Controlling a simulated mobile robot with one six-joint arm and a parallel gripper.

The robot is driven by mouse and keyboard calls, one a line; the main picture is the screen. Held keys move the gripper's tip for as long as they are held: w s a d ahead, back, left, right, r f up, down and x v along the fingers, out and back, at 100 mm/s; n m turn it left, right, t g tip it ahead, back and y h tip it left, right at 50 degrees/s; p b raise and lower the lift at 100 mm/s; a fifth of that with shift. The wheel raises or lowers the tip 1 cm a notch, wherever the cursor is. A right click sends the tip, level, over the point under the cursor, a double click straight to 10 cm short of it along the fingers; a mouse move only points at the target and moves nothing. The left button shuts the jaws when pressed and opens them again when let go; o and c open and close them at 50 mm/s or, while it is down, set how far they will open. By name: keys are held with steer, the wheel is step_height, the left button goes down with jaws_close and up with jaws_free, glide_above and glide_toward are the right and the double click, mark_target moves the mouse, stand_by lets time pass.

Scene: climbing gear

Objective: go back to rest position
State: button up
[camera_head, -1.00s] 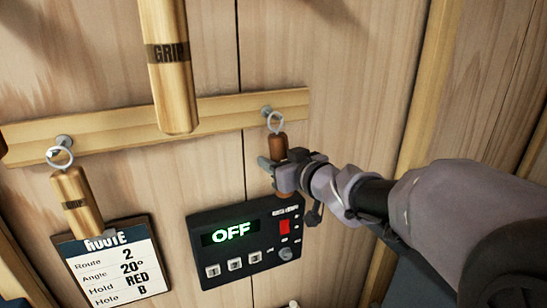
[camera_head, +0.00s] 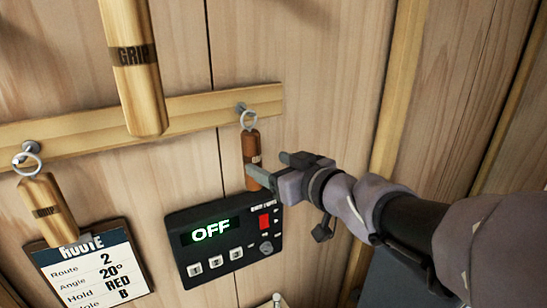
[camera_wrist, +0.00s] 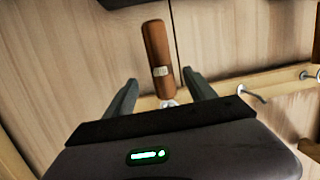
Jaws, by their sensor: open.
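My gripper (camera_head: 266,168) is open and empty in the head view, just right of a hanging brown wooden cylinder (camera_head: 251,147). The cylinder hangs by a ring from a hook (camera_head: 243,108) on the wooden rail (camera_head: 190,111). In the wrist view the brown cylinder (camera_wrist: 157,57) shows between and beyond the two open fingers of my gripper (camera_wrist: 162,92), with a pale band around it. The fingers look apart from it in the wrist view. In the head view a fingertip overlaps its lower part.
A black control box (camera_head: 222,238) reading OFF sits below on the wall. A route board (camera_head: 92,270) is at lower left. Lighter wooden grips hang at left (camera_head: 47,210) and upper middle (camera_head: 133,70). A bare hook (camera_wrist: 252,94) shows in the wrist view.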

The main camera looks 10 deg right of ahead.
steer(key=p+v, duration=0.1)
steer(key=v, duration=0.7)
steer(key=s+d+f+m+h+b, duration=0.2)
steer(key=d+f+m+h+b, duration=0.15)
steer(key=f+b, duration=0.4)
steer(key=s+d+f+m+g+h+b, duration=0.1)
steer(key=s+d+f+m+h+b, duration=0.2)
steer(key=f+b, duration=0.5)
steer(key=s+d+f+m+h+b, duration=0.1)
steer(key=d+f+m+h+b, duration=0.25)
steer(key=f+b, duration=0.45)
steer(key=s+a+f+g+y+b, duration=0.2)
steer(key=s+f, duration=0.5)
steer(key=f, duration=0.4)
steer(key=s+a+f+g+y+b, duration=0.2)
steer(key=s+a+f+g+b, duration=0.2)
steer(key=f, duration=0.7)
steer(key=s+a+b, duration=0.2)
steer(key=s+a, duration=0.1)
steer(key=shift+a+m+g, duration=0.25)
steer(key=shift+m+g, duration=0.05)
steer(key=shift+g, duration=0.1)
steer(key=shift+w, duration=0.1)
